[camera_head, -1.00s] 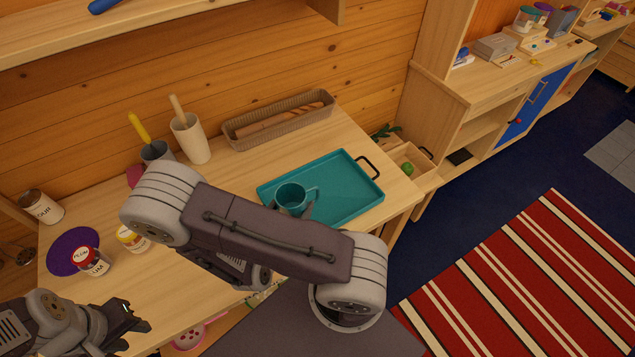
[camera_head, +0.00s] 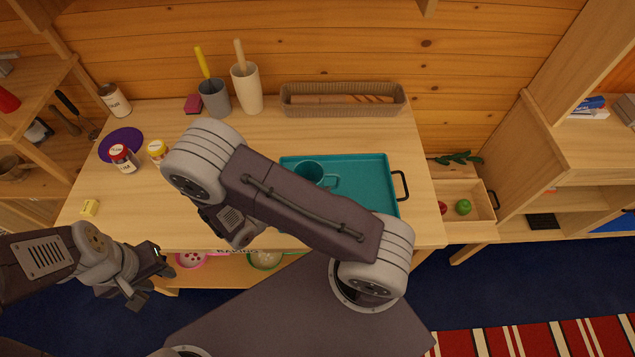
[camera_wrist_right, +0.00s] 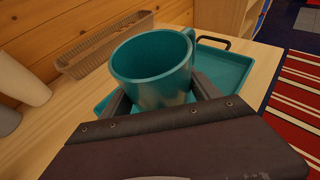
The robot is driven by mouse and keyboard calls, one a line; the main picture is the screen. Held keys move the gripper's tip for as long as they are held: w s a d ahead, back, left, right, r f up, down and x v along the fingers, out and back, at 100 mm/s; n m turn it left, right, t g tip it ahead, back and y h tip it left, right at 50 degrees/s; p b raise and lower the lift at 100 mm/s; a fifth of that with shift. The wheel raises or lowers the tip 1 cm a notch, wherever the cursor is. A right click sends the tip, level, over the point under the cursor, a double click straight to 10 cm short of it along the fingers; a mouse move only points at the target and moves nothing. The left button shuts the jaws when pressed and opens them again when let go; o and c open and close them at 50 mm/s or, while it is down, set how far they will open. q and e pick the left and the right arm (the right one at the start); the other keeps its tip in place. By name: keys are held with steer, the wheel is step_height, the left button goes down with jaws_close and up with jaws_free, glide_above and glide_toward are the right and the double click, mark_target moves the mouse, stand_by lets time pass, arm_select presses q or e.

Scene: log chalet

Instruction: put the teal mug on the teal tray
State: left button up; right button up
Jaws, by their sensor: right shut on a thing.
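The teal mug (camera_head: 308,172) is upright at the left part of the teal tray (camera_head: 368,168), which lies on the wooden table. In the right wrist view, my right gripper (camera_wrist_right: 162,92) is shut on the mug (camera_wrist_right: 152,72), with a finger on either side. The tray (camera_wrist_right: 222,66) shows behind and below it. I cannot tell whether the mug's base touches the tray. In the head view my right forearm hides the right gripper and the tray's lower left part. My left gripper (camera_head: 152,281) is open and empty in front of the table's left side.
A wicker basket (camera_head: 343,111) with a rolling pin stands behind the tray. A cream utensil cup (camera_head: 247,90), a grey cup (camera_head: 214,101), several jars and a purple disc (camera_head: 117,143) stand further left.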

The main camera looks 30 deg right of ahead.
steer(key=w+f, duration=0.1)
steer(key=w, duration=0.1)
steer(key=w+d+f, duration=0.1)
steer(key=w+f, duration=0.1)
steer(key=w, duration=0.1)
steer(key=w+f, duration=0.1)
steer(key=w, duration=0.1)
steer(key=shift+w+d+f+p, duration=0.2)
steer(key=shift+w+f+p, duration=0.05)
steer(key=shift+w+p, duration=0.1)
steer(key=shift+w+d+f, duration=0.1)
steer(key=shift+w+f, duration=0.1)
steer(key=shift+w, duration=0.15)
steer(key=shift+s+f, duration=0.1)
steer(key=shift+f, duration=0.15)
step_height(320, 180, down, 3)
steer(key=shift+r+p, duration=0.1)
steer(key=shift+p, duration=0.25)
steer(key=shift+f, duration=0.4)
